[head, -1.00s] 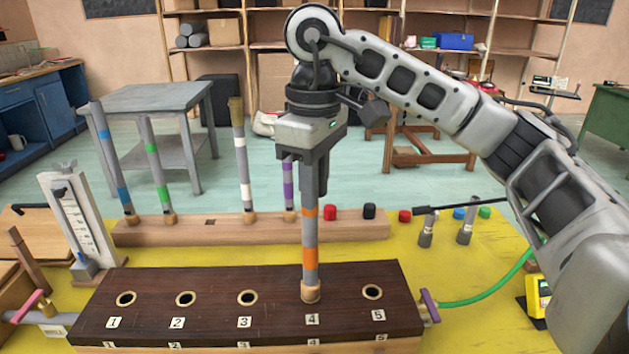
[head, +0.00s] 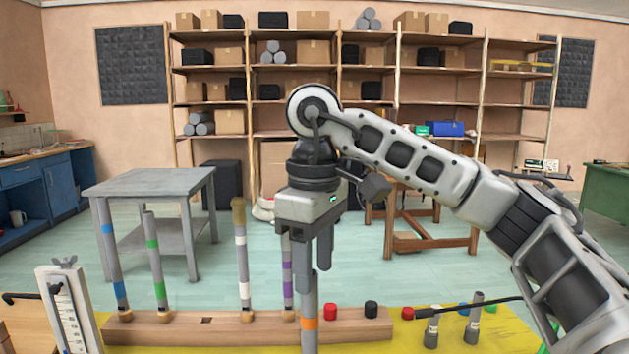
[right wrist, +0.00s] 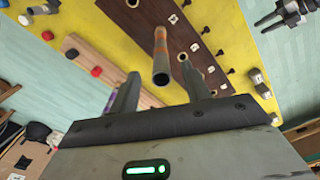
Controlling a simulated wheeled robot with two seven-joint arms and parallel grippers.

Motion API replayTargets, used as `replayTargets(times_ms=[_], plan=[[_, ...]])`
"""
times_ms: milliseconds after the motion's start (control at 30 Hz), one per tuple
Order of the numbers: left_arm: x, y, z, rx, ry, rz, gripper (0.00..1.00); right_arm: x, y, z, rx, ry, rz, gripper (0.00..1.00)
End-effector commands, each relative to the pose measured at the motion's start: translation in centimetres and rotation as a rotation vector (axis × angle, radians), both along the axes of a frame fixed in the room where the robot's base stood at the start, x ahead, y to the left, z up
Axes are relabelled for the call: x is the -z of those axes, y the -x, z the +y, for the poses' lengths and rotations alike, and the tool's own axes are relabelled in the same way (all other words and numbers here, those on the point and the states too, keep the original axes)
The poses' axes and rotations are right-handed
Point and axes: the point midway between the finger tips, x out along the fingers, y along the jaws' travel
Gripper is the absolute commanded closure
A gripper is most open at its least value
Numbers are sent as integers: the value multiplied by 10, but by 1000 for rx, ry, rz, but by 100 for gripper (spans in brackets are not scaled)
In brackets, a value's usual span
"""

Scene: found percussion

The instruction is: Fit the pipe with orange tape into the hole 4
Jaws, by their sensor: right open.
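The pipe with orange tape (head: 309,324) stands upright below my right gripper (head: 311,268), its lower part cut off by the bottom edge of the head view. In the right wrist view the pipe (right wrist: 161,62) shows its open top end between the parted fingers, with a gap on each side. The right gripper is open and holds nothing. The dark block with holes (right wrist: 196,42) shows in the right wrist view, with the pipe rising from it. I cannot read the hole number there.
Pipes with blue (head: 113,255), green (head: 156,262), white (head: 242,265) and purple (head: 287,275) tape stand in the wooden rack (head: 190,331). Red and black caps and two short grey pieces lie to the right. A grey table (head: 150,183) stands behind.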

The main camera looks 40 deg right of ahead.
Motion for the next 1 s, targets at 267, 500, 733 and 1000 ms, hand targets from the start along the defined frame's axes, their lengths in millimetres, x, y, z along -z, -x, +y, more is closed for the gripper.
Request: replayTargets(times_ms=[267, 500, 733, 1000], plan=[[-17, 3, 6, -3, -24, 11, 64, -73, 0, 0, 0, 1, -3, 53], [-20, 2, 10, -7, -34, 13, 64, -101, 0, 0, 0, 0, 0, 53], [-17, 1, 11, -9, -36, 14, 64, -104, 0, 0, -1, 0, 2, 53], [-17, 1, 11, -11, -34, 16, 64, -104, 0, 0, -1, 0, 1, 53]])
